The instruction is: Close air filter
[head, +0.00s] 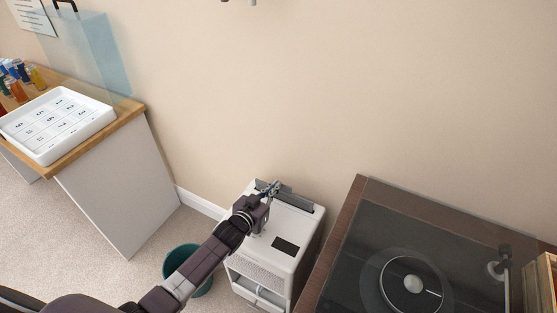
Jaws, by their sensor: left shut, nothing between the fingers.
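A white box-shaped appliance (257,256), which seems to be the air filter, stands on the floor against the wall. It has a dark panel (285,247) on top and a grey flap or strip (299,201) along its back edge. A grey bar shows low on its front. My left gripper (270,187) is shut and empty at the back left of the appliance's top, close to the grey strip. I cannot tell whether it touches it. My left arm covers part of the appliance's left side. My right gripper is not in view.
A green bin (203,284) stands left of the appliance. A dark cabinet with a turntable (412,284) stands close on the right. A wooden-topped table (128,116) with a white numbered tray (45,155) and small bottles is at the left. Carpet (100,277) is clear between.

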